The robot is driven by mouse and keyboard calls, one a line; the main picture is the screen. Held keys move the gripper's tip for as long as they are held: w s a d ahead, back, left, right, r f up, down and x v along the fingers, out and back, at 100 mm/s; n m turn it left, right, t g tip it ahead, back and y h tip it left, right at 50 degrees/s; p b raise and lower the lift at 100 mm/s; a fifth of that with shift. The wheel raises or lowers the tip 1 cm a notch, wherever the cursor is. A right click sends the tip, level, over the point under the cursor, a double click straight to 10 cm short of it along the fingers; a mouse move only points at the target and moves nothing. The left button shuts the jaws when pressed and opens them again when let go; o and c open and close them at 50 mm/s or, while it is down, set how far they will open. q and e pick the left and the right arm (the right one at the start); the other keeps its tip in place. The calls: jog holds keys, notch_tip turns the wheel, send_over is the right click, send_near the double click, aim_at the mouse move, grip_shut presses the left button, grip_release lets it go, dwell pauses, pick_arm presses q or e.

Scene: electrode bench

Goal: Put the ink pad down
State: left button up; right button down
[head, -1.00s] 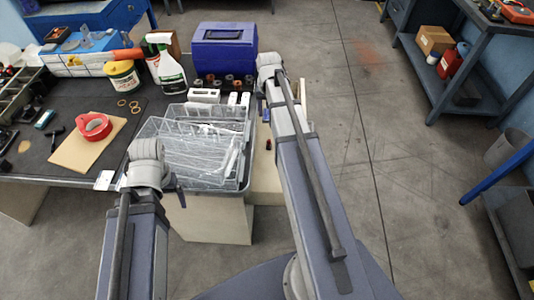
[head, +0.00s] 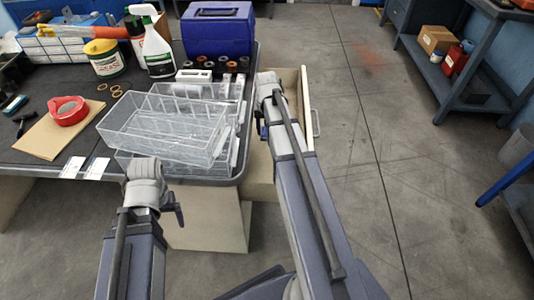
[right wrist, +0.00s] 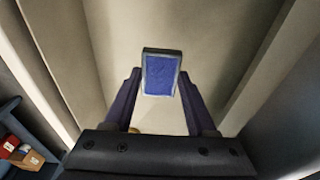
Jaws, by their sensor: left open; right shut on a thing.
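The ink pad (right wrist: 161,74) shows a blue face with a dark and grey rim in the right wrist view. My right gripper (right wrist: 161,88) is shut on it, one finger at each side. Pale walls of the open drawer (head: 306,105) surround it in that view. I cannot tell whether the pad touches the drawer's bottom. In the head view the right gripper (head: 264,131) is mostly hidden by its own arm, and the pad is not visible. My left gripper (head: 178,206) is partly hidden beyond its wrist, in front of the bench edge, with nothing seen in it.
Clear plastic trays (head: 160,150) are stacked at the bench's front right corner. The floor right of the drawer is clear.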

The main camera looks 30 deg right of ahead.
aim_at(267, 150)
jog(key=shift+f+b, duration=3.5)
jog(key=shift+f, duration=0.7)
jog(key=shift+f, duration=0.15)
jog(key=c, duration=0.5)
grip_release()
jog(key=r+p, duration=0.8)
jog(key=s+r+p, duration=0.1)
jog(key=r+p, duration=0.3)
jog(key=shift+s+a+r, duration=0.1)
jog(key=shift+a+r, duration=0.1)
jog(key=shift+a, duration=0.2)
